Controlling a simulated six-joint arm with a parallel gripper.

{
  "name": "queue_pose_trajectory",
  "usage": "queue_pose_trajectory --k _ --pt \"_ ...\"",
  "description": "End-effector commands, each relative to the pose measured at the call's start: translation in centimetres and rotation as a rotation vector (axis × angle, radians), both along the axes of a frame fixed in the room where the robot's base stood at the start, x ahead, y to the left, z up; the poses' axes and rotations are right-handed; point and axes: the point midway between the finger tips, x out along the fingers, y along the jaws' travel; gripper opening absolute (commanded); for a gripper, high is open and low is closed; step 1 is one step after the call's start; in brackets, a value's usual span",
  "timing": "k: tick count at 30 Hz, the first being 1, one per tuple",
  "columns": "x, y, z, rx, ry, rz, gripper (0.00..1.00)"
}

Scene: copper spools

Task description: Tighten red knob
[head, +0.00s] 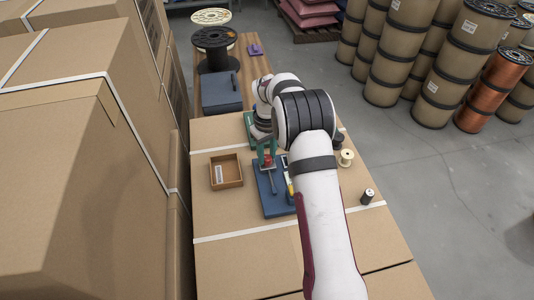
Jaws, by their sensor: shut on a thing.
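My gripper points down and is shut on the knob. The knob is at the upper end of a grey metal rod (271,184), over a blue plate (270,205) lying on the cardboard-covered surface. My arm hides the right side of the plate, and the knob's exact seating is too small to tell.
An open brown box (239,172) stands left of the plate. A cream spool (346,158) and a small dark-topped spool (367,196) stand right of my arm. A blue-grey case (221,94) and a black spool (216,50) are behind. Large cartons (80,130) wall the left side.

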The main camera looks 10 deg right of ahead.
Motion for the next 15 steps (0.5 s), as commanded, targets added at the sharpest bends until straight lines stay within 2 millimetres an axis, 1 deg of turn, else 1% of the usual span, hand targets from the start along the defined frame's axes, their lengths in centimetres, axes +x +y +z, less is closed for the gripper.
queue_pose_trajectory --k 15 --pt "0.05 0.02 0.06 0.0 -0.002 -0.487 0.0"
